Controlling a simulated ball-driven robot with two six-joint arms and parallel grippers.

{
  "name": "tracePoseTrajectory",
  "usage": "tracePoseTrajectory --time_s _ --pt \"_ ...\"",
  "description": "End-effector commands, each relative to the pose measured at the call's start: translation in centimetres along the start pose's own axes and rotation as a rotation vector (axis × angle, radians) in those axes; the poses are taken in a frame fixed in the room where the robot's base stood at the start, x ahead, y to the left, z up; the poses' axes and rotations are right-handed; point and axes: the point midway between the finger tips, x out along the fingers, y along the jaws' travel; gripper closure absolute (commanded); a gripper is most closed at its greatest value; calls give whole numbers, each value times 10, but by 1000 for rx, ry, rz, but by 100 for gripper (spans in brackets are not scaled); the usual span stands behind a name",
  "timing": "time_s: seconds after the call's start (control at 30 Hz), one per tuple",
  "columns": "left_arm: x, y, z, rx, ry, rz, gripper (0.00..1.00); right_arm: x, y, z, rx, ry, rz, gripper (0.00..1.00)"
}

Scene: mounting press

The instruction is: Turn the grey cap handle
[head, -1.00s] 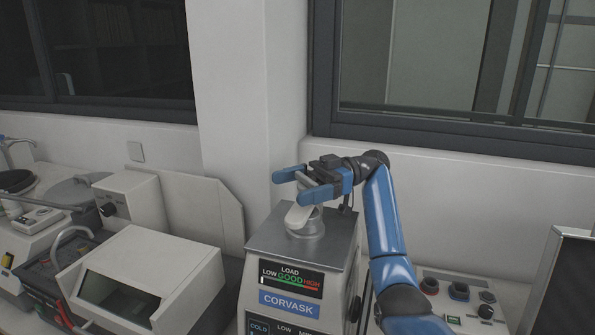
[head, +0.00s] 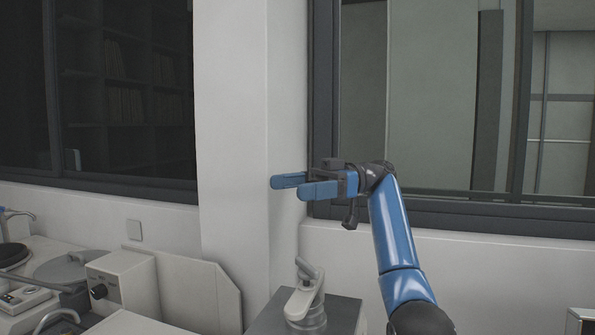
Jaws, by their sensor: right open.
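The grey cap handle (head: 305,295) stands on top of the mounting press (head: 345,312) at the bottom middle of the head view. It is a light grey lever on a round metal cap, with a bar at its upper end. My right gripper (head: 287,188) is open and empty, its two blue fingers pointing left. It is well above the handle and apart from it. The front of the press is below the picture. My left gripper is not in view.
A beige machine with a black knob (head: 99,291) and an upright panel stand left of the press. A wall pillar (head: 233,150) rises behind, with dark windows on both sides. The air around my right gripper looks clear.

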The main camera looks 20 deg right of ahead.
Motion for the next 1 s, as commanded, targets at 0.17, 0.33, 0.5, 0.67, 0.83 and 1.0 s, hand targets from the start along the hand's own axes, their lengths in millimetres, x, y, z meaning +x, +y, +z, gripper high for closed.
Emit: tracePoseTrajectory --time_s 0.17,0.33,0.5,0.67,0.83,1.0 --pt "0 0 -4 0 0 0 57 0 0 -21 -1 -1 0 0" --pt "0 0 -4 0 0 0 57 0 0 -28 0 -1 -1 0" --pt "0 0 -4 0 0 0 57 0 0 -29 0 -1 -1 0" --pt "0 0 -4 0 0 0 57 0 0 -29 0 -1 0 6" --pt "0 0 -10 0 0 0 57 -3 1 -31 6 3 4 32" --pt "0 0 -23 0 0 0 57 -15 9 -18 45 24 17 58"
